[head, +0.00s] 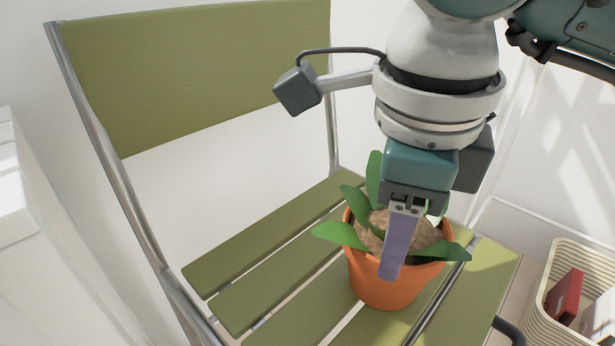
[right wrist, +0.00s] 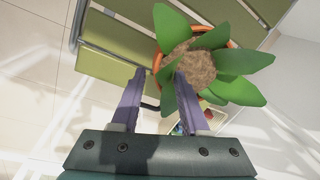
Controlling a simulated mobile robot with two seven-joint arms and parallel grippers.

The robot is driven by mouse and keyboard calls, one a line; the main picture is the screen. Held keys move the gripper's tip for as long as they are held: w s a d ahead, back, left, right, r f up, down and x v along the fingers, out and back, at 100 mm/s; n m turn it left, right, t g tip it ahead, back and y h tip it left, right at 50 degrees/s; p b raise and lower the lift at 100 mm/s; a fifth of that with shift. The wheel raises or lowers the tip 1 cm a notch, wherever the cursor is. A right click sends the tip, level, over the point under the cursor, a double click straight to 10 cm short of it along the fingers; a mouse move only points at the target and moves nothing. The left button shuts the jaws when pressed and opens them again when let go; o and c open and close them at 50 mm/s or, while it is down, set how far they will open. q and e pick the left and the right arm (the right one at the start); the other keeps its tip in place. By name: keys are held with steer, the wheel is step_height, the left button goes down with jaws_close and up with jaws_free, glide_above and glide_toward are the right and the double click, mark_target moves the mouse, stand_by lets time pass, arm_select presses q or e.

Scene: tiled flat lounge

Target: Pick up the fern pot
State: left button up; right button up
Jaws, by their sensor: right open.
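The fern pot (head: 385,287) is an orange pot with brown soil and broad green leaves, standing upright on a green slatted chair. It also shows from above in the right wrist view, where its orange rim (right wrist: 157,62) is partly hidden by leaves. My right gripper (head: 396,250) points down at the pot's near side and covers part of the soil and rim. In the right wrist view its two purple fingers (right wrist: 160,76) are apart, with the pot's rim edge showing between their tips. Whether they touch it I cannot tell. My left gripper is not in view.
The green chair seat (head: 272,292) has gaps between its slats, and its backrest (head: 200,70) rises behind at the left. A cream basket (head: 540,318) holding a red item (head: 565,297) stands at the lower right. White furniture (head: 22,215) is at the left.

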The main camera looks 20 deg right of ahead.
mark_target(361, 233)
step_height(361, 233, down, 4)
steer(key=shift+w+r+b, duration=0.1)
steer(key=shift+b, duration=0.65)
steer(key=shift+w+d+r, duration=0.1)
steer(key=shift+r, duration=0.05)
jaws_close()
stand_by(0.6)
